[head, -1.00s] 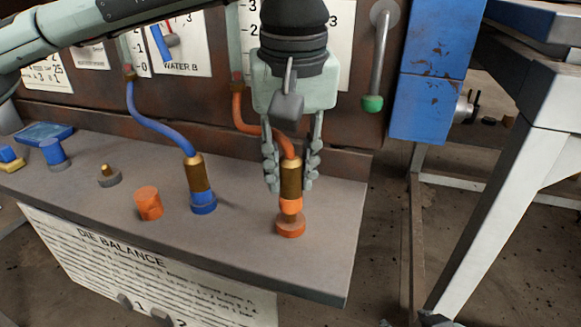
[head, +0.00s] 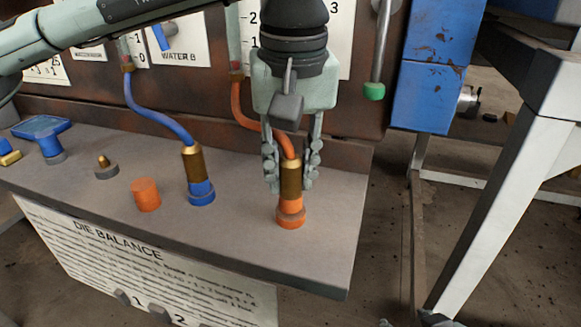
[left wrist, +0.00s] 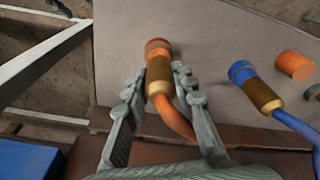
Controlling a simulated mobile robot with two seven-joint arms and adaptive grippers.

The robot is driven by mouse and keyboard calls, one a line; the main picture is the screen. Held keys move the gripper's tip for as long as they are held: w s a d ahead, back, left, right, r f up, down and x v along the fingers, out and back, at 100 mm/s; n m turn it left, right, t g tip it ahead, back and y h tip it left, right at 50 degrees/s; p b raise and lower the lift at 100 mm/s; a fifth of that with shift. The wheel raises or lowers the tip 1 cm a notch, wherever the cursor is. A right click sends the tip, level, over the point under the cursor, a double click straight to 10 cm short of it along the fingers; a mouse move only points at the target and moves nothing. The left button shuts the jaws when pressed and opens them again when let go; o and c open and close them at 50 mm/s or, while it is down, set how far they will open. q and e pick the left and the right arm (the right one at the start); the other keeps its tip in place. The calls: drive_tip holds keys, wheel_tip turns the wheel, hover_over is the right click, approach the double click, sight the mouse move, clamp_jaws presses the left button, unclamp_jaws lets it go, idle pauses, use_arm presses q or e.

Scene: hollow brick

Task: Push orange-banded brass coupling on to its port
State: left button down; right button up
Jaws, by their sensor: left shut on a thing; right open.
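The orange-banded brass coupling (head: 290,182) hangs upright at the end of an orange hose (head: 250,118). Its orange band sits down against the round orange port (head: 290,221) near the right end of the grey bench, with no clear gap between them; how deeply it is seated I cannot tell. My left gripper (head: 291,183) points down and is shut on the coupling, one finger on each side. In the left wrist view the coupling (left wrist: 159,75) lies between the fingers, with the orange end beyond it.
A blue-banded brass coupling (head: 194,165) on a blue hose stands on a blue port to the left. A loose orange cap (head: 146,194) and a small brass-topped fitting (head: 106,167) stand further left. A green-tipped lever (head: 374,91) hangs at the back right.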

use_arm(q)
drive_tip(key=shift+f, duration=0.1)
drive_tip(key=c, duration=1.2)
unclamp_jaws()
drive_tip(key=shift+o, duration=0.2)
